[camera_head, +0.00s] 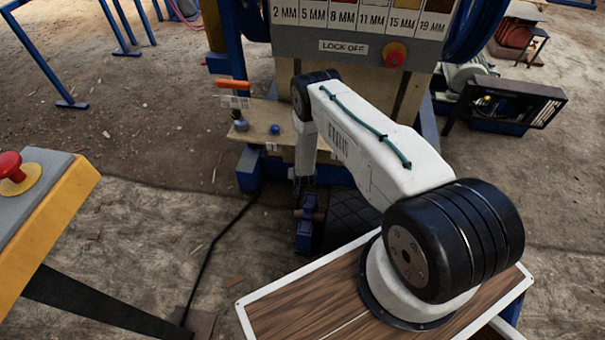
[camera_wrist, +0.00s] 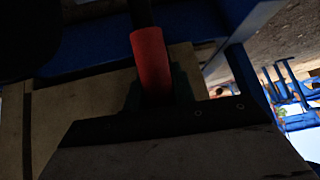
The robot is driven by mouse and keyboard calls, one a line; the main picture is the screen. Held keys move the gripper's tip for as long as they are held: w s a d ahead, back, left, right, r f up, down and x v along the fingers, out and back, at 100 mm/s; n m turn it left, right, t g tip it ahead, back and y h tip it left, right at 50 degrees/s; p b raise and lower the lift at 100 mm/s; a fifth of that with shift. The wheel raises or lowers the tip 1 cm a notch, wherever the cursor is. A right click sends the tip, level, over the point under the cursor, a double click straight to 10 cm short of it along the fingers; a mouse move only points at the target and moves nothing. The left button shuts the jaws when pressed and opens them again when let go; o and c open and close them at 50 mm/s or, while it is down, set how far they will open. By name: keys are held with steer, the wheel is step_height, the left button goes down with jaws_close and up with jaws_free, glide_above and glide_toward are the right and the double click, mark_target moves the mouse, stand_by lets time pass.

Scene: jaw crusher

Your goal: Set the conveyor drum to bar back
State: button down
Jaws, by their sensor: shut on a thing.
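A red cylindrical grip (camera_wrist: 150,60) on a dark shaft (camera_wrist: 140,13) shows in the middle of the wrist view.
A size panel (camera_head: 345,22) with a red button (camera_head: 395,54) stands behind my arm. An orange handle (camera_head: 232,84) and a blue knob (camera_head: 275,129) are at its left. A yellow stand (camera_head: 50,225) with a red button (camera_head: 11,166) is at left. Open ground lies between.

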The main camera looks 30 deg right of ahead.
steer(key=shift+w+d, duration=0.15)
steer(key=c, duration=1.2)
jaws_free()
steer(key=shift+d+f, duration=0.1)
steer(key=shift+o, duration=0.2)
steer(key=shift+a, duration=0.2)
steer(key=v, duration=0.7)
steer(key=shift+r, duration=0.2)
steer(key=shift+s+r, duration=0.1)
steer(key=shift+s, duration=0.1)
